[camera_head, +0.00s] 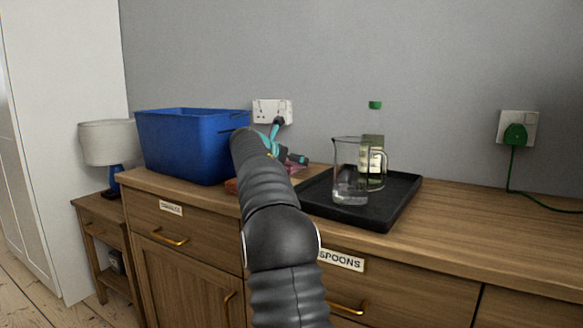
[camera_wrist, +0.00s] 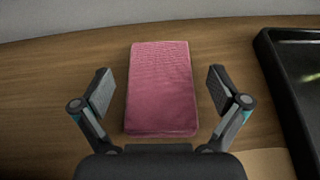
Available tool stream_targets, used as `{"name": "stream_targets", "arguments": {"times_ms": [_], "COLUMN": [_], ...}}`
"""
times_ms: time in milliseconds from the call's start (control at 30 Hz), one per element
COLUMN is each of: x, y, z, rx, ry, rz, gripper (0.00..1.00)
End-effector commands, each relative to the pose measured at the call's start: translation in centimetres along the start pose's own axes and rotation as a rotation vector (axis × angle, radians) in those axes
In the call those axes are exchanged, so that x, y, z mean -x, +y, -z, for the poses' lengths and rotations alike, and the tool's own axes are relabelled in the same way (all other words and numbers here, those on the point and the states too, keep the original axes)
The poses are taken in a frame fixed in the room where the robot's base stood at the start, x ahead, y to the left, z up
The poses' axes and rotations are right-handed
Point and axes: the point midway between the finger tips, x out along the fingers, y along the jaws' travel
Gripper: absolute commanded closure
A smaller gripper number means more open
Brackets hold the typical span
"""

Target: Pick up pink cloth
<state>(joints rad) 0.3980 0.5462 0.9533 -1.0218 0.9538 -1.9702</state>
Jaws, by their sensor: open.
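The pink cloth (camera_wrist: 160,88) is a folded rectangular block lying on the wooden counter in the wrist view. My gripper (camera_wrist: 160,88) is open above it, with one finger on each side of the cloth and a visible gap at both sides. The cloth is not held. In the head view, a small part of the cloth (camera_head: 297,168) shows behind my arm, and the rest is hidden. My gripper (camera_head: 285,148) is also partly hidden there by the arm.
A black tray (camera_head: 400,208) is right of the cloth and carries a glass jug (camera_head: 349,180) and a green-capped bottle (camera_head: 373,150). A blue bin (camera_head: 190,145) stands to the left. The wall with a socket (camera_head: 272,111) is behind. The counter's right side is clear.

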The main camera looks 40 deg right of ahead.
Motion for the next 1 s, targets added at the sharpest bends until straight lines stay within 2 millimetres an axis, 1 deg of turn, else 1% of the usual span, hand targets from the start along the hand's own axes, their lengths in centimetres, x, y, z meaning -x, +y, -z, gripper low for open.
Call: {"name": "stream_targets", "arguments": {"times_ms": [267, 300, 367, 400, 467, 500, 533, 833, 1000], "x": [-0.28, -0.28, -0.28, -0.28, -0.27, -0.27, -0.28, -0.25, 0.07], "y": [-0.02, -0.02, -0.02, -0.02, -0.02, -0.02, -0.02, -0.02, -0.02], "z": [-0.06, -0.05, -0.05, -0.05, -0.05, -0.04, -0.04, -0.11, -0.88], "rx": [0.0, 0.0, 0.0, 0.0, 0.0, 0.0, 0.0, 0.0, 0.0], "ry": [-0.001, -0.001, -0.001, -0.001, -0.001, -0.001, -0.001, -0.001, -0.001], "rz": [0.0, 0.0, 0.0, 0.0, 0.0, 0.0, 0.0, 0.0, 0.0], "gripper": [0.02, 0.12, 0.27, 0.37, 0.52, 0.62, 0.64, 0.64, 0.64]}}
